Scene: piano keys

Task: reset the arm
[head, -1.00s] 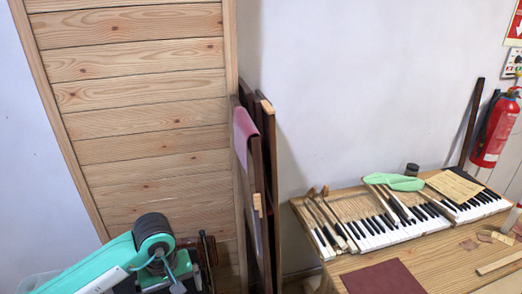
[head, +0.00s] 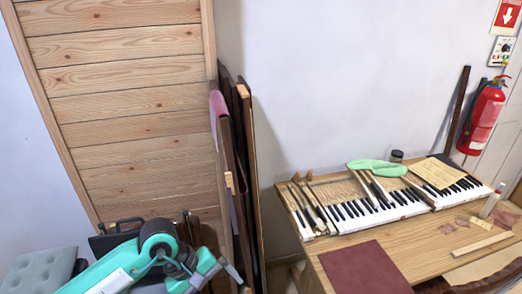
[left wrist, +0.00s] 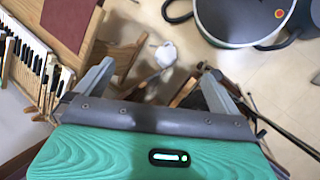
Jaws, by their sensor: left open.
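My left arm (head: 120,265) comes in from the lower left of the head view, teal with dark joints. In the left wrist view my left gripper (left wrist: 157,76) has its two grey fingers wide apart, with nothing between them. The piano keyboard (head: 350,221) lies on the wooden table at the right of the head view, well apart from this arm. Its keys (left wrist: 27,48) also show at the left edge of the left wrist view. My right gripper is not seen in either view.
The wooden table (head: 440,252) bears a dark red sheet (head: 364,270), a green piece (head: 376,167) and loose wooden parts. Dark upright boards (head: 244,150) lean beside the plank panel (head: 125,90), close to my left arm. A fire extinguisher (head: 484,115) hangs at the right.

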